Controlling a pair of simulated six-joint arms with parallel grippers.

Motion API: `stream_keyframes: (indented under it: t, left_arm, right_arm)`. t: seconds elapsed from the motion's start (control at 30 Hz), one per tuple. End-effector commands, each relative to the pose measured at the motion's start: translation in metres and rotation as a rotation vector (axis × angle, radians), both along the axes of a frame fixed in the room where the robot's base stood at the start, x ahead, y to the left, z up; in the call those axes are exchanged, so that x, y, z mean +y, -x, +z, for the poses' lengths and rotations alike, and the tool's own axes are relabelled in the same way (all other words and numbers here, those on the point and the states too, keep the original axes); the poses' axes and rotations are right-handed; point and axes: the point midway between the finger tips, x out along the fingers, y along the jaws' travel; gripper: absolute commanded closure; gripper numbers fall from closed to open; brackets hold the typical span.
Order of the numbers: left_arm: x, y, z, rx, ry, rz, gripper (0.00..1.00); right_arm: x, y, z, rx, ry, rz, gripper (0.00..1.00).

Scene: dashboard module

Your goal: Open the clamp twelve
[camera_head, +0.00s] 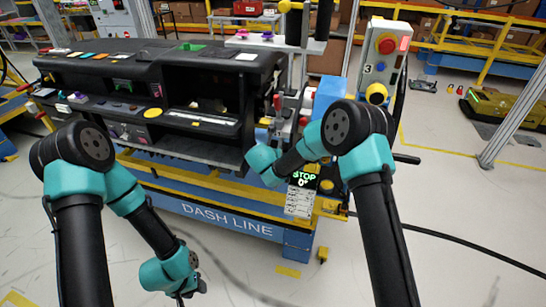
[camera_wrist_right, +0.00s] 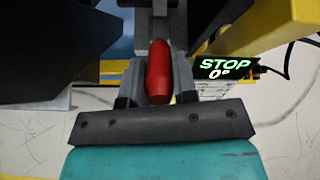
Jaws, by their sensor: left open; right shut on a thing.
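A red clamp handle (camera_wrist_right: 159,72) stands between the fingers of my right gripper (camera_wrist_right: 158,88) in the right wrist view. The gripper is shut on this handle, with a grey metal part of the clamp behind it. In the head view a red handle (camera_head: 277,102) shows at the right end of the dashboard, but I cannot tell whether it is the same one. My right gripper is mostly hidden there by its wrist. No number twelve is readable. My left gripper (camera_head: 180,299) is open and empty, low at the bottom edge, away from the clamps.
The black dashboard (camera_head: 160,65) lies on a blue and yellow line frame (camera_head: 225,218). A sign reading STOP 0° (camera_head: 305,177) hangs below the clamps. A control box (camera_head: 384,55) with a red button stands to the right. Floor in front is clear.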

Motion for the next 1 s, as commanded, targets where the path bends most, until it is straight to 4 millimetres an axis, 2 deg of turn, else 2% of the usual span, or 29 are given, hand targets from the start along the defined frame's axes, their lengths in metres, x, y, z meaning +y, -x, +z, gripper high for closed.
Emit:
stream_keyframes:
  t: [0.3, 0.33, 0.57, 0.87, 1.0]
  left_arm:
    - [0.0, 0.0, 0.0, 0.0, 0.0, 0.0, 0.57]
    - [0.0, 0.0, 0.0, 0.0, 0.0, 0.0, 0.57]
    - [0.0, 0.0, 0.0, 0.0, 0.0, 0.0, 0.57]
    - [0.0, 0.0, 0.0, 0.0, 0.0, 0.0, 0.57]
    - [0.0, 0.0, 0.0, 0.0, 0.0, 0.0, 0.57]
  right_arm:
    - [-0.0002, -0.0008, 0.0011, -0.001, -0.001, 0.0, 1.0]
    - [-0.0002, -0.0008, 0.0011, -0.001, -0.001, 0.0, 0.71]
    - [-0.0003, -0.0005, 0.0007, -0.001, -0.001, 0.0, 0.49]
    - [0.0004, 0.0009, 0.0014, 0.0, 0.0, 0.0, 0.48]
    - [0.0034, 0.0074, 0.0076, -0.001, 0.0, 0.001, 0.48]
